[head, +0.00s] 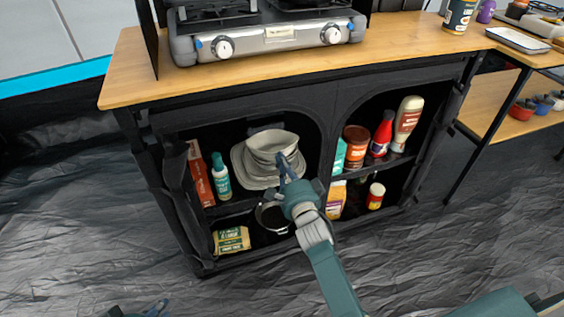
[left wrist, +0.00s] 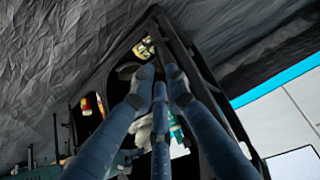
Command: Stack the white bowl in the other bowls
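A pale bowl (head: 270,146) sits tilted on top of larger grey-white dishes (head: 243,172) on the upper left shelf of the black cabinet. How the pieces nest is not clear. My right gripper (head: 284,168) is at the front right of the pale bowl, with its fingers close to the rim; whether they grip it cannot be told. My left gripper (head: 152,308) only just shows at the bottom edge of the head view, low and well away from the cabinet.
Bottles (head: 220,177) and a red box (head: 199,174) stand left of the dishes; jars and bottles (head: 381,134) fill the right compartment. A dark pan (head: 272,217) and yellow packet (head: 231,240) are below. The wooden counter (head: 400,50) with a stove overhangs the shelves.

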